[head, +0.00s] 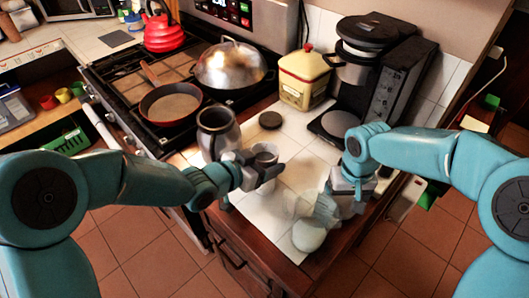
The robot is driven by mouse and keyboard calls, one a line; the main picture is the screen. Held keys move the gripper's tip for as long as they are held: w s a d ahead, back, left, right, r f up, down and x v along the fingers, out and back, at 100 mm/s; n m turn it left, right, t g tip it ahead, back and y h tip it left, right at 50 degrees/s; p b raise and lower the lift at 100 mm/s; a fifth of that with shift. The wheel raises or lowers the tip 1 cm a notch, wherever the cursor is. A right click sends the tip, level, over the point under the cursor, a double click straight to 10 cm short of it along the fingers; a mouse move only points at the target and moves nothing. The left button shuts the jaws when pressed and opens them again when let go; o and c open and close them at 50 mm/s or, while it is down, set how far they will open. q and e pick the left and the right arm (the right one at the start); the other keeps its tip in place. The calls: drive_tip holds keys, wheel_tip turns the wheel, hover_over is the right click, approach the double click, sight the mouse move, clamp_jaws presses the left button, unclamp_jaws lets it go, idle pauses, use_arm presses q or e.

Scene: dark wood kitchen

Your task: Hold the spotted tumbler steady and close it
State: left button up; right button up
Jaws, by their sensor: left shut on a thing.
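A small grey cup (265,150), which looks like the tumbler, stands upright at my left gripper on the white tiled counter. Its spots are too small to make out. My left gripper (264,171) is shut on the cup's side. A dark round disc (270,120), perhaps its lid, lies flat on the tiles behind the cup, apart from it. My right gripper (350,190) is over the counter's right part, beside a pale, translucent vessel; its fingers are not clear enough to tell open from shut.
A large dark grey jar (217,132) stands left of the cup. The pale vessel (309,234) is near the front edge. A yellow canister (303,80) and black coffee maker (375,75) stand behind. The stove holds a red pan (170,103) and a domed lid (230,62).

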use_arm(q)
drive_tip(key=shift+f, duration=0.1)
drive_tip(key=shift+f, duration=0.1)
drive_tip(key=o, duration=1.5)
drive_tip(key=shift+f, duration=0.1)
drive_tip(key=shift+r, duration=0.2)
drive_tip(key=shift+s+a+r, duration=0.1)
drive_tip(key=shift+s+a, duration=0.1)
drive_tip(key=shift+a, duration=0.1)
drive_tip(key=v, duration=1.1)
drive_tip(key=shift+s, duration=0.1)
